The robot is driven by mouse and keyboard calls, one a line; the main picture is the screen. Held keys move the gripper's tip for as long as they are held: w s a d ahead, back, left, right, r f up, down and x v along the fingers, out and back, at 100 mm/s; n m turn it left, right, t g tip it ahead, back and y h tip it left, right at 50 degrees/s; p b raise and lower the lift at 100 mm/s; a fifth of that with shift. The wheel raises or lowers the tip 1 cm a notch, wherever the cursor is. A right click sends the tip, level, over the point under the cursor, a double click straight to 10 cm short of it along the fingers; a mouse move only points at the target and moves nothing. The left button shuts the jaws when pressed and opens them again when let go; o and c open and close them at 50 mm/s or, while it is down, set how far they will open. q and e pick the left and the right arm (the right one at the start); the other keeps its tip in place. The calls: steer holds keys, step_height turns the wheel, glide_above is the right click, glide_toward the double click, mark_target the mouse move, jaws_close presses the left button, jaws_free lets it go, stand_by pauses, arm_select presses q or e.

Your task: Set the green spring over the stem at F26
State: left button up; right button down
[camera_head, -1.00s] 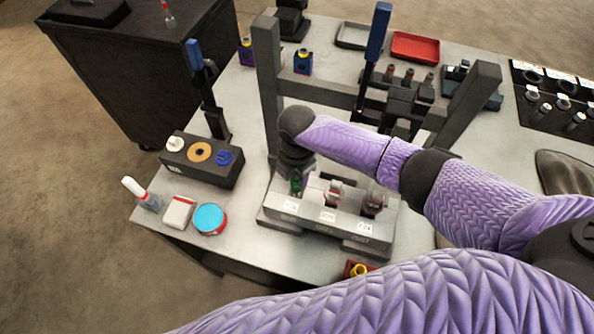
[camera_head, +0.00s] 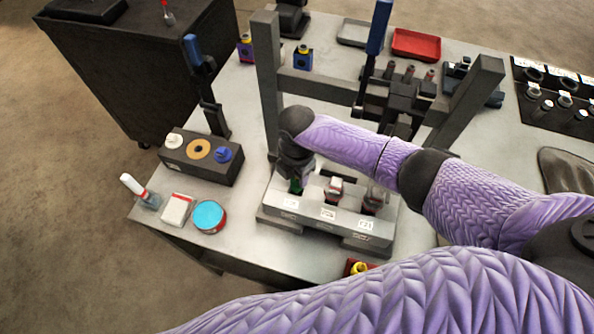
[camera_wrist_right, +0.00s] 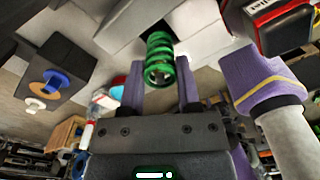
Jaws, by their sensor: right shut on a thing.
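The green spring (camera_wrist_right: 159,58) is upright between the two fingers of my right gripper (camera_wrist_right: 160,82), which is shut on it. In the head view the spring (camera_head: 296,187) shows as a small green patch under my right gripper (camera_head: 297,178), at the left position of the grey block (camera_head: 330,213) with white labels. The stem there is hidden by the spring and gripper, so I cannot tell whether the spring is around it. The labels are too small to read surely. My left gripper is not in view.
Two other posts, the middle one (camera_head: 334,188) and the right one (camera_head: 373,200), stand on the block close to my gripper. A dark frame upright (camera_head: 266,85) rises behind. A dark box with coloured caps (camera_head: 205,166) and a blue-topped round tin (camera_head: 210,217) lie left.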

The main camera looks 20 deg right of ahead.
steer(key=shift+f, duration=0.15)
steer(key=shift+f+b, duration=0.45)
steer(key=shift+f, duration=0.05)
steer(key=shift+f+b, duration=0.4)
steer(key=shift+f, duration=0.15)
stand_by(0.3)
jaws_free()
steer(key=shift+r, duration=0.1)
